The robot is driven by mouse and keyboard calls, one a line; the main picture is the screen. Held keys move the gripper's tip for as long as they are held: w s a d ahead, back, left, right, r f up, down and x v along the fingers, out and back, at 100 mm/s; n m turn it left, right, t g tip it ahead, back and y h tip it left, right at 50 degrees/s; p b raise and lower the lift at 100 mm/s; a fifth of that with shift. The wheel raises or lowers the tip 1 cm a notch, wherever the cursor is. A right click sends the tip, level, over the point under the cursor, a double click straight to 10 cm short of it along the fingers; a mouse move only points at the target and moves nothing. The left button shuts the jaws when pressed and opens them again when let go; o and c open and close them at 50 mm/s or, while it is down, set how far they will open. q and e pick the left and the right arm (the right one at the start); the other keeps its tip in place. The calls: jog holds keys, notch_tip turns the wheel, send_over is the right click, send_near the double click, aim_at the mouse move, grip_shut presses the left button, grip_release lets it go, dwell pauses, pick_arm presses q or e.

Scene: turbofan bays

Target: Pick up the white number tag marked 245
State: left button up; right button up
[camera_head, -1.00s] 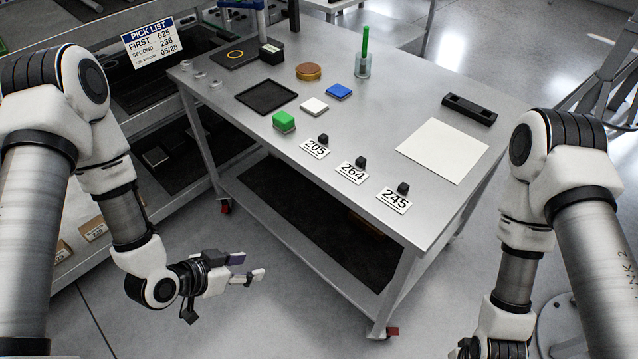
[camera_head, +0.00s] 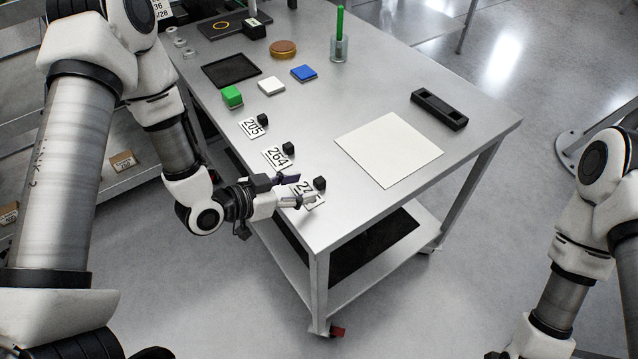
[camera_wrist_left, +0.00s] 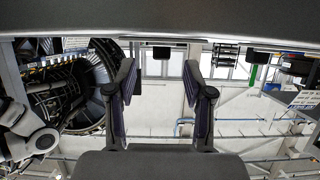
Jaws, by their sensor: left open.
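The white number tag 245 (camera_head: 304,188) lies near the front edge of the grey table, partly hidden by my left gripper's fingers. Only its first digits show in the head view. My left gripper (camera_head: 307,189) is open, with its fingertips over or beside the tag; I cannot tell whether they touch it. In the left wrist view the open fingers (camera_wrist_left: 158,95) stand apart with nothing between them, and no tag shows there. My right arm is at the right edge of the head view, with its gripper out of frame.
Tags 264 (camera_head: 277,158) and 205 (camera_head: 253,128) lie farther along the same edge. A small black block (camera_head: 319,183) stands just behind tag 245. A white sheet (camera_head: 388,149) and a black holder (camera_head: 439,109) lie to the right. Table space between is clear.

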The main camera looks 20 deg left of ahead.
aim_at(315, 182)
pick_arm(q)
jog(key=p+x, duration=0.1)
jog(key=x, duration=0.4)
jog(key=shift+w+d, duration=0.1)
jog(key=shift+w, duration=0.15)
jog(key=shift+s, duration=0.1)
jog(key=c, duration=0.3)
grip_shut()
